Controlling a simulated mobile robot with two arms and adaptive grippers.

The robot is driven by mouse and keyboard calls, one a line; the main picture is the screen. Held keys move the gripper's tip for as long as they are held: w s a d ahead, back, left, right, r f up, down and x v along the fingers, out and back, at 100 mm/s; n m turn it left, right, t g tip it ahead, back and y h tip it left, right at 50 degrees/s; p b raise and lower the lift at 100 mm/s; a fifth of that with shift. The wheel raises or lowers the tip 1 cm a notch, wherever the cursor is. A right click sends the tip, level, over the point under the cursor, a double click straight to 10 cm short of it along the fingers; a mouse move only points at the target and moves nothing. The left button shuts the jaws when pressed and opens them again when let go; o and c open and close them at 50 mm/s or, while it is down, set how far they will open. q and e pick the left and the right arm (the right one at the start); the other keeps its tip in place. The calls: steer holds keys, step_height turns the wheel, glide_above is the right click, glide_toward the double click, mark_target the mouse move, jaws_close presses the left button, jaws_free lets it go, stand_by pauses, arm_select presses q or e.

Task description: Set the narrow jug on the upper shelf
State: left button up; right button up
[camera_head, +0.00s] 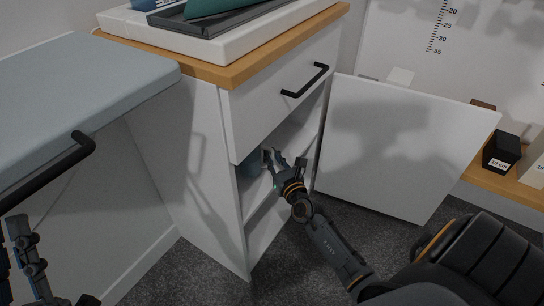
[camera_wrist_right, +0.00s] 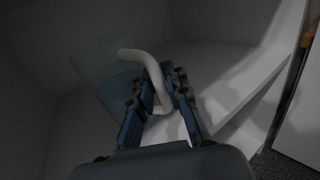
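The narrow jug has a bluish, see-through body (camera_wrist_right: 118,80) and a pale curved handle (camera_wrist_right: 150,68) in the right wrist view. In the head view part of its blue body (camera_head: 253,166) shows inside the open cabinet, mostly hidden by the cabinet side and my gripper. My right gripper (camera_head: 274,160) reaches in through the cabinet opening. Its fingers (camera_wrist_right: 160,98) close around the handle from both sides. The upper shelf (camera_wrist_right: 225,75) lies beside the jug; I cannot tell whether the jug's base touches it. My left gripper (camera_head: 22,235) is at the lower left edge, partly cut off.
The cabinet door (camera_head: 390,145) stands open on the right. A shut drawer (camera_head: 285,85) with a black handle is above the opening. A grey-topped unit (camera_head: 70,90) stands at left. A low wooden shelf with a black box (camera_head: 502,152) is at far right. Carpet shows below.

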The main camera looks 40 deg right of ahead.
steer(key=shift+o, duration=1.1)
arm_select(q)
steer(key=shift+w, duration=0.1)
arm_select(e)
steer(key=shift+r, duration=0.1)
